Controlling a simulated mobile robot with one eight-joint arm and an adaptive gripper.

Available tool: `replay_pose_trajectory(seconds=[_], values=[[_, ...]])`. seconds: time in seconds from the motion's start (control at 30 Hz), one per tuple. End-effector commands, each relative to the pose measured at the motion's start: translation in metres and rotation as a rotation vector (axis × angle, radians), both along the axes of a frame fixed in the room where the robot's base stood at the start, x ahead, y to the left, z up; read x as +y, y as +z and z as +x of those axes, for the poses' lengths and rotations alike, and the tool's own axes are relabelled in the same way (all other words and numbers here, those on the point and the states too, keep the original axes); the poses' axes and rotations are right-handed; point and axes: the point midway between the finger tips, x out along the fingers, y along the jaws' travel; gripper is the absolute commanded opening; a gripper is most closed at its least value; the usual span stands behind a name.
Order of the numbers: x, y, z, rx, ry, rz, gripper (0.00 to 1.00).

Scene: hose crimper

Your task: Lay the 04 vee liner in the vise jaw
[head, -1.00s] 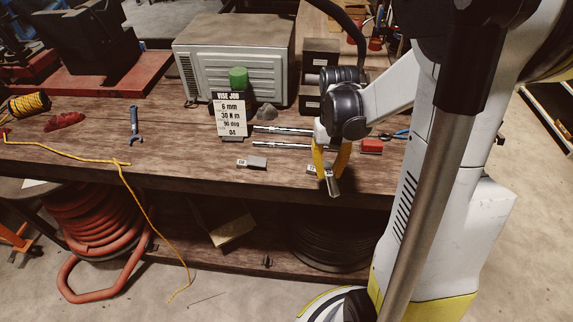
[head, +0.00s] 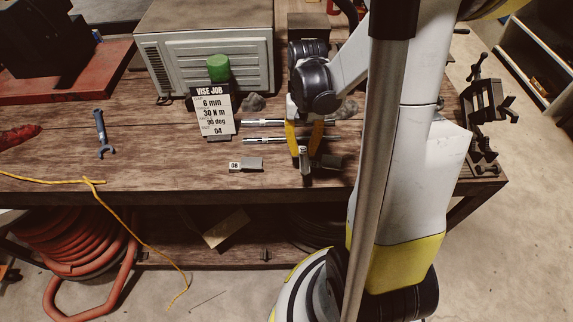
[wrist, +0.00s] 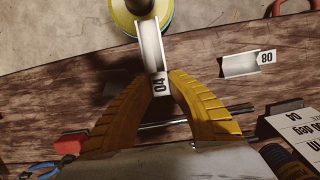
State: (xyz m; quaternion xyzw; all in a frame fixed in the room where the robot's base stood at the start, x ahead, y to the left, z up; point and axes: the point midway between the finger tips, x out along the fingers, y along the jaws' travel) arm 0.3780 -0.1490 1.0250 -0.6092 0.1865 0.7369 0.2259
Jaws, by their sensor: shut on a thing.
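My gripper (head: 304,150) has two yellow fingers, shut on the 04 vee liner (head: 306,165), above the front part of the workbench. In the wrist view the liner (wrist: 151,45) is a pale grey channel extending away from the fingertips (wrist: 165,84), its white 04 label between them. A dark metal vise (head: 482,105) stands at the bench's right end, apart from my gripper. Its jaw is too small to make out. The job card (head: 213,113) reads vise job, 6 mm, 30 N m, 90 deg, 04.
A liner marked 08 (head: 248,164) lies on the bench (head: 170,165) left of my gripper, also in the wrist view (wrist: 240,65). Two metal rods (head: 262,139) lie behind it. A blue wrench (head: 103,135) is at left. A grey machine (head: 205,50) stands at the back.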

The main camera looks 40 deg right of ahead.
Motion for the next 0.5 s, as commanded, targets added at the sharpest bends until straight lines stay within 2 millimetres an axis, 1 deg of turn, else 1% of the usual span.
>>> replay_pose_trajectory(seconds=[0.03,0.1,0.2,0.37,0.5], values=[[0.01,-0.01,0.007,0.0,0.006,0.0,0.0],[0.021,-0.017,0.013,0.0,0.004,0.001,0.0],[0.03,-0.023,0.02,-0.001,0.002,0.001,0.0],[0.035,-0.03,0.022,-0.001,0.0,0.001,0.0],[0.034,-0.051,0.022,-0.001,0.0,0.001,0.0]])
